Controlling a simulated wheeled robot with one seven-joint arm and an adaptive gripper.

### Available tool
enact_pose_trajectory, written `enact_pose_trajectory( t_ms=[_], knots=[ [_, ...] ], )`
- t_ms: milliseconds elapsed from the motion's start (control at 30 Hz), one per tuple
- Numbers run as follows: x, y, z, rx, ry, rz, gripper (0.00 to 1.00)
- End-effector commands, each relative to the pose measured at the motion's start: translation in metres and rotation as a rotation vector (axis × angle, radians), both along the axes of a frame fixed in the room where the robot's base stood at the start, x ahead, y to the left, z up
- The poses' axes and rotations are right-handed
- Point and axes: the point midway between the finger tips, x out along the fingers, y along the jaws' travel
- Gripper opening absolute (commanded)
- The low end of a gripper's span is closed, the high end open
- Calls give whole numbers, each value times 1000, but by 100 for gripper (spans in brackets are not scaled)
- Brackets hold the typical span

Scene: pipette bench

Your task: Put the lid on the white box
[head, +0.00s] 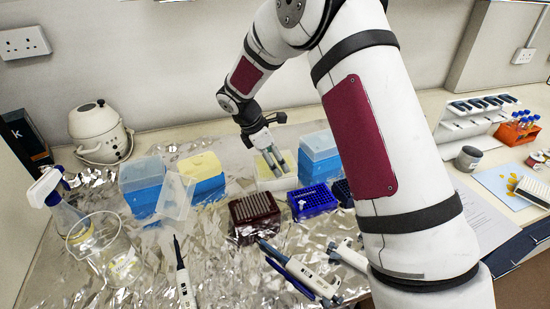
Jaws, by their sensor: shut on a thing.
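The white box (289,181) stands on the foil behind the dark red rack, with a pale yellow top or contents. My gripper (275,163) points down right over it, its fingertips at or just above the box top. The fingers look shut on a pale, see-through piece, apparently the lid, which is hard to tell apart from the box. I cannot tell whether that piece rests on the box or is just above it. Another clear, lid-like piece (174,196) leans tilted against the blue boxes to the left.
Blue boxes (143,183) and a yellow-topped blue box (208,190) stand left; another blue box (319,160) stands close right. A dark red rack (254,216) and a blue rack (312,202) are in front.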

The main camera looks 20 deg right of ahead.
Motion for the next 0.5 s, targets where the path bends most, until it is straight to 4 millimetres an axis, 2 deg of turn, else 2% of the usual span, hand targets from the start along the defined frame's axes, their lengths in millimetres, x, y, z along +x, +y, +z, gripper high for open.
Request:
enact_pose_trajectory(
  t_ms=[467,500],
  knots=[
    [0,0,-1,0,0,0,52],
    [0,0,-1,0,0,0,78]
  ],
)
